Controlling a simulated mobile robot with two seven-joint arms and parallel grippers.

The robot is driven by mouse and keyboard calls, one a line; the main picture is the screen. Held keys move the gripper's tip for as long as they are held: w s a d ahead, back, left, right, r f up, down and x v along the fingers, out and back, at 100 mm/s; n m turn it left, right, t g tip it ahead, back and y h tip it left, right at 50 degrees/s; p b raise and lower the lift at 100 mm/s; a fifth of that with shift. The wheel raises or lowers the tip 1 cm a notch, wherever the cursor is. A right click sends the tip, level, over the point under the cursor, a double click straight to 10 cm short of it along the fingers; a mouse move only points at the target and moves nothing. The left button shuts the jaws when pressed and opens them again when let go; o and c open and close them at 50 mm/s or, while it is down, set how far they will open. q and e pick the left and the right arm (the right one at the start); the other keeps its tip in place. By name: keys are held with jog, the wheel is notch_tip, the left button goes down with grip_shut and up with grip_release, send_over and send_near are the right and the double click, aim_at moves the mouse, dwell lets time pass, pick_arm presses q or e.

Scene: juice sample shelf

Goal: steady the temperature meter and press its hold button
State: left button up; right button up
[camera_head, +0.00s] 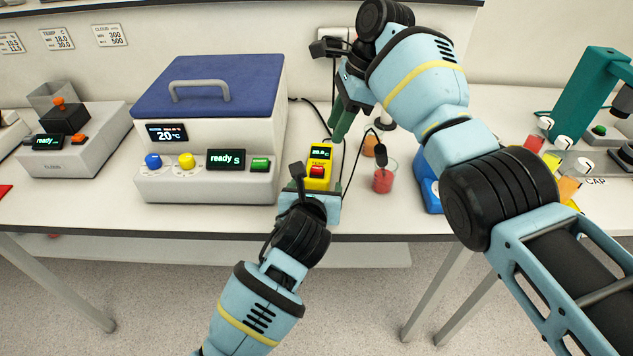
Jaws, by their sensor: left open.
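The yellow temperature meter (324,151) stands near the table's front edge, with a small lit display at its top and a red button (317,171) on its face. The word TEMP is printed between them. My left gripper (311,186) is open at the meter's lower front, with a finger close to its left side; I cannot tell whether it touches. My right gripper (339,138) points down just right of and behind the meter's top. Its fingers overlap, so its opening is unclear. A black probe on a cable hangs at the beaker of red juice (383,181).
A blue-lidded bath (205,130) reading 20 °C stands left of the meter. A grey device (75,155) is further left. An orange sample (370,145) stands behind the red beaker. A blue object (430,193) is partly hidden by my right arm. Coloured samples crowd the right.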

aim_at(318, 178)
pick_arm(q)
jog(key=shift+x, duration=3.45)
jog(key=c, duration=1.3)
pick_arm(e)
jog(key=shift+c, duration=0.5)
grip_shut()
dwell(0.8)
